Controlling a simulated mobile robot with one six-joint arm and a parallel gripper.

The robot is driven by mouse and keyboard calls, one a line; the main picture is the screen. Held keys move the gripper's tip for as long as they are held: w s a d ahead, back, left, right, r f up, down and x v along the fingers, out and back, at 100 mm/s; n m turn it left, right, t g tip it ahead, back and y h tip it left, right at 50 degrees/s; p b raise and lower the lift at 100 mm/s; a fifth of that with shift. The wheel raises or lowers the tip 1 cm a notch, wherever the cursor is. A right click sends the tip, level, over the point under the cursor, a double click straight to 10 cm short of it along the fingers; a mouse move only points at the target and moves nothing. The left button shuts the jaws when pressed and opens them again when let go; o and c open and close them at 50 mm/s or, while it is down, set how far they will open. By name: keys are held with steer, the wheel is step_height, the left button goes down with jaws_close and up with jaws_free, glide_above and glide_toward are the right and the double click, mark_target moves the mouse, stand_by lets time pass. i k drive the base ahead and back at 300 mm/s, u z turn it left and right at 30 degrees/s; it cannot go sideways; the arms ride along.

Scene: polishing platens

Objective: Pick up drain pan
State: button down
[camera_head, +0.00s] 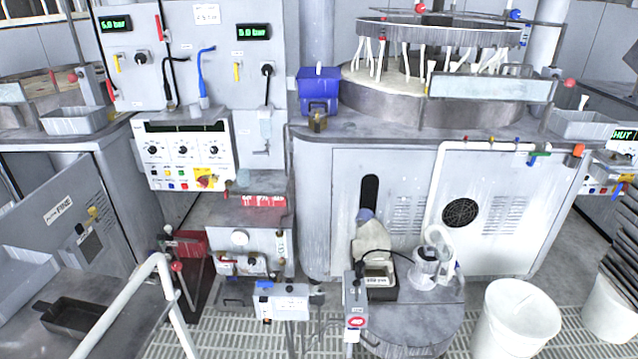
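A dark, shallow rectangular pan (78,322) lies on a grey surface at the lower left, with a small tab or lip at its left corner. It looks empty and is the likeliest drain pan. Two light grey trays also look like pans: one on the left bench (75,122) and one on the right bench (583,124). I cannot tell for certain which one the task names. I do not make out my gripper in this view.
A white rail (120,308) rises beside the dark pan. A polishing machine (440,75) stands on the bench behind. White buckets (515,318) stand at the lower right. A small round table (410,315) holds a scale and a jug. Grated floor shows between them.

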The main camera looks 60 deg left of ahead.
mark_target(68, 316)
steer(key=i, duration=1.4)
steer(key=u, duration=4.05)
steer(key=i, duration=1.7)
steer(key=z, duration=0.05)
